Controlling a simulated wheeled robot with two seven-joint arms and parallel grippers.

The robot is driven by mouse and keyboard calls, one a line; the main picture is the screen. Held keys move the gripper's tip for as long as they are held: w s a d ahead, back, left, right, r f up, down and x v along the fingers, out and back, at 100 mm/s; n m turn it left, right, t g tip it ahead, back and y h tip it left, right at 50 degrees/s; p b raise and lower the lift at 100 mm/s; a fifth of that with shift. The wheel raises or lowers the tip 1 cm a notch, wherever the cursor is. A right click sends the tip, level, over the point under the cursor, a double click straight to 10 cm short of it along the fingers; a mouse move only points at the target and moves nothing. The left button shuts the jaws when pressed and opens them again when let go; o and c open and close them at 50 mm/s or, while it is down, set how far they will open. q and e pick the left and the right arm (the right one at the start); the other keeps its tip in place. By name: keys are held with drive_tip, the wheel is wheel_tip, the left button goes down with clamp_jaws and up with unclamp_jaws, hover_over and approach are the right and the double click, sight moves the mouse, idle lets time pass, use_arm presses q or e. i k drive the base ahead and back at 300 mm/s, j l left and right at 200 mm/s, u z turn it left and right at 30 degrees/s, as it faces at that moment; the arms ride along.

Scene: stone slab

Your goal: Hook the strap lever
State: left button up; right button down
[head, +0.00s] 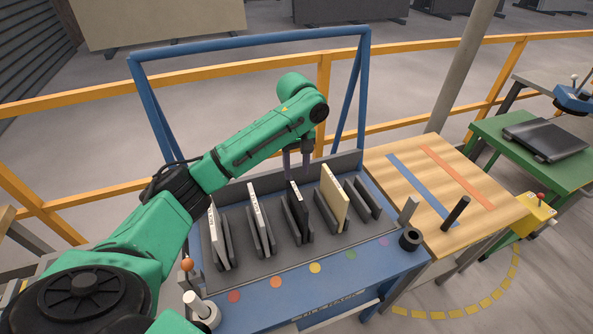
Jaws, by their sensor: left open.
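I cannot tell for sure which part is the strap lever. A short lever with an orange ball knob (187,265) stands at the left front of the blue rack table (285,300). Another small lever with a red knob (541,195) sits on a yellow box at the right. My left gripper (298,175) is open and points down over the back of the rack, just behind the third slab and left of the cream slab (333,197). It is far from both levers. No strap is clearly visible. My right gripper is out of view.
Pale slabs (217,238) stand upright in dark slots; the rightmost slot (363,198) is empty. A blue frame (250,43) rises behind. A wooden table (430,185) with blue and orange strips and a dark post (456,212) adjoins at right. Coloured dots line the front edge.

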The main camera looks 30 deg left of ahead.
sight(196, 277)
drive_tip(key=k+l, duration=0.5)
drive_tip(key=k, duration=0.2)
drive_tip(key=k+l, duration=0.5)
drive_tip(key=k, duration=0.15)
